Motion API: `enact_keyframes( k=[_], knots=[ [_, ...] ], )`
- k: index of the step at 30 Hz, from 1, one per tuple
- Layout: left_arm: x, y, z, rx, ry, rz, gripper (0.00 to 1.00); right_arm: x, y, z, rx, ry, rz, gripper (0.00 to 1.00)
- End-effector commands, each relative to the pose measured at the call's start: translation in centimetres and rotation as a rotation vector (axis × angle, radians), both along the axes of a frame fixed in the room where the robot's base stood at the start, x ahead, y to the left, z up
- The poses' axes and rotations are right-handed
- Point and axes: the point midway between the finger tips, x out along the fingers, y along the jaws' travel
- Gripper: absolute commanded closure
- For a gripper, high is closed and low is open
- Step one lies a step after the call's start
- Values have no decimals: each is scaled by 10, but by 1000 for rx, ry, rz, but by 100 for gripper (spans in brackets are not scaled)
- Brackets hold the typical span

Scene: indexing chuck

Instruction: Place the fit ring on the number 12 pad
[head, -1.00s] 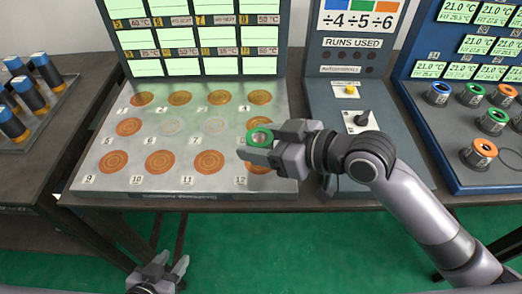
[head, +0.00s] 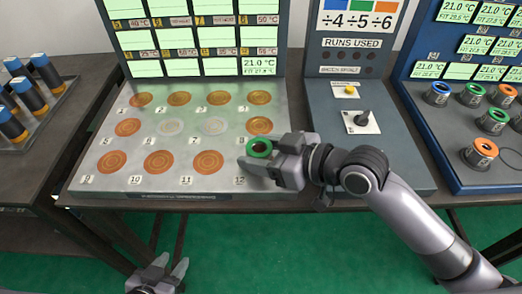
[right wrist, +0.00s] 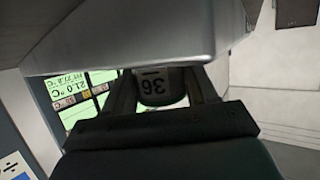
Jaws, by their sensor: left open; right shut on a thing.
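The green-topped ring (head: 259,149) is between the fingers of my right gripper (head: 268,158), which is shut on it. It is over the number 12 pad, at the front right corner of the plate. The pad itself is hidden by the ring and gripper; its 12 label (head: 240,181) shows. I cannot tell whether the ring touches the pad. My left gripper (head: 163,268) is open and empty, low in front of the table.
The pad plate (head: 140,190) carries several copper pads and two greyish ones, all bare. A display board (head: 200,40) stands behind it. A control box (head: 372,165) with a yellow button and black knob is to the right. A blue rack (head: 440,150) holds several coloured rings.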

Motion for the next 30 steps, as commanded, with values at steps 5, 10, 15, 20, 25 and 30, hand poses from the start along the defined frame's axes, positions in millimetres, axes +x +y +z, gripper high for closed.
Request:
enact_keyframes(
  k=[5,10,15,20,25,30],
  knots=[
    [0,0,-1,0,0,0,57,-4,-1,-18,-31,32,5,18],
    [0,0,-1,0,0,0,57,-4,-1,-17,-30,32,6,18],
    [0,0,5,0,0,0,57,-5,-4,-3,-30,32,4,18],
    [0,0,3,0,-1,0,57,-18,-26,9,-27,24,3,18],
    [0,0,1,0,-1,0,57,-33,-51,23,-24,21,3,18],
    [0,0,-1,0,0,0,57,-46,-73,35,-23,19,2,18]
  ],
)
